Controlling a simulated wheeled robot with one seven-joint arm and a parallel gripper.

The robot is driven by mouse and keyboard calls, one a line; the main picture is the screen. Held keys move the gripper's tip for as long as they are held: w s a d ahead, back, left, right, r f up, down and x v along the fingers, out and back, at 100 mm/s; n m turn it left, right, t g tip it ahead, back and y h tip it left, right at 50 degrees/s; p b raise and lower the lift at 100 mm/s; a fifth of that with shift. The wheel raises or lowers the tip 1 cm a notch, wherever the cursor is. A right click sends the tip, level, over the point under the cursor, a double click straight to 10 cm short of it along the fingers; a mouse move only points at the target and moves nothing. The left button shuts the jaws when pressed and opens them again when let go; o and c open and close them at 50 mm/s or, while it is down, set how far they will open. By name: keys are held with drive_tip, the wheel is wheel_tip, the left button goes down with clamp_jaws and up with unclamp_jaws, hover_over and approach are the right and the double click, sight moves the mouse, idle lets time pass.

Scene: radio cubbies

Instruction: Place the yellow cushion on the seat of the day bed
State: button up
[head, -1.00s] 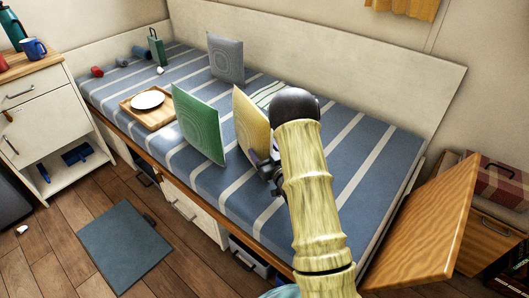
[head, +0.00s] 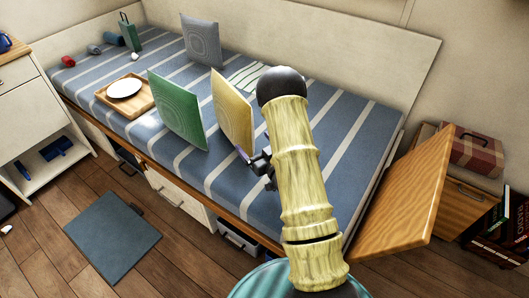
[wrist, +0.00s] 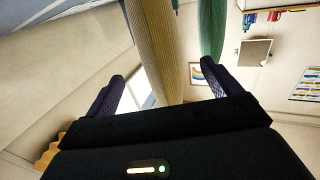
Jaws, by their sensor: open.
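The yellow cushion (head: 232,112) stands upright on the blue-and-white striped seat of the day bed (head: 345,120), between the green cushion and my arm. My gripper (head: 254,160) is open at the cushion's lower right edge, partly hidden behind my forearm. In the wrist view the yellow cushion (wrist: 152,45) shows edge-on ahead, in line with the gap between my two open fingers (wrist: 170,78). Whether either finger touches it cannot be told.
The green cushion (head: 178,108) stands just left of the yellow one; a grey cushion (head: 201,40) stands by the back board. A wooden tray (head: 103,94) with a white plate (head: 124,88) lies to the left. A tilted wooden panel (head: 405,195) is at the right.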

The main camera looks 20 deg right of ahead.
drive_tip(key=s, duration=0.2)
drive_tip(key=s+d, duration=0.1)
drive_tip(key=s, duration=0.2)
drive_tip(key=shift+s, duration=0.3)
